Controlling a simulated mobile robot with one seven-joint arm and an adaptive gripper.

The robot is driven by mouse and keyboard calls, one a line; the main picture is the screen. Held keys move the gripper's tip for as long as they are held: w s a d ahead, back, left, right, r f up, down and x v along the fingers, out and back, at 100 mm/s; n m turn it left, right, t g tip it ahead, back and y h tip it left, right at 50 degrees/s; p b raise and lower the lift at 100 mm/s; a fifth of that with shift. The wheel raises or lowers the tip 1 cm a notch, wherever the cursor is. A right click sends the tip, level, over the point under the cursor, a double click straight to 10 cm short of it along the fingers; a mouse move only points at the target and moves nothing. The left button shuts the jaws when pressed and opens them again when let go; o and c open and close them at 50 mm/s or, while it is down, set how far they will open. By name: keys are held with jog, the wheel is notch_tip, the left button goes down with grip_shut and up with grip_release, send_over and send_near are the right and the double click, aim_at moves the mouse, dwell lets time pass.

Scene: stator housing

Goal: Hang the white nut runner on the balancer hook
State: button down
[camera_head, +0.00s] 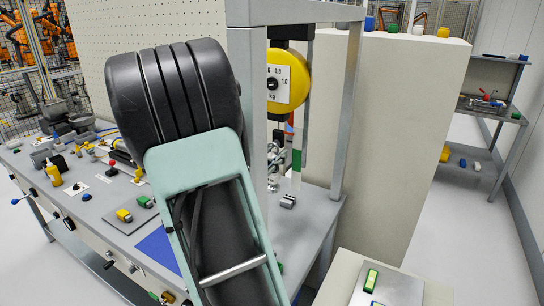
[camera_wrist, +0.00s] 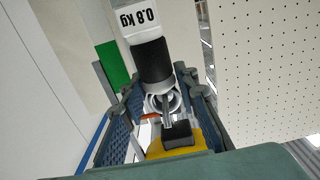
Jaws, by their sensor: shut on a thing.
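A silvery ring (camera_wrist: 160,103) shows at the neck between the fingers. A grey rod with a black block hangs from the yellow balancer (camera_wrist: 173,148) and overlaps the ring in the picture. I cannot tell whether the hook is through the ring. In the head view the yellow balancer (camera_head: 291,78) hangs in the grey frame behind my arm. My arm hides the gripper and nut runner there.
A grey workbench (camera_head: 100,205) with several small parts and a blue mat (camera_head: 160,248) lies left of my arm. Frame posts (camera_head: 347,110) and a beige partition (camera_head: 410,140) stand on the right. A perforated panel (camera_wrist: 265,60) is close by in the wrist view.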

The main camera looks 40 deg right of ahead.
jog(key=shift+r, duration=0.15)
jog(key=c, duration=1.4)
grip_release()
jog(key=shift+c, duration=0.2)
jog(key=shift+f, duration=0.2)
jog(key=shift+a, duration=0.25)
jog(key=shift+s+a+r, duration=0.1)
jog(key=shift+s+a, duration=0.05)
jog(key=shift+a, duration=0.2)
jog(key=shift+v, duration=1.5)
jog(key=shift+s+a, duration=0.1)
jog(key=shift+a, duration=0.15)
jog(key=v, duration=0.7)
jog(key=shift+a, duration=0.2)
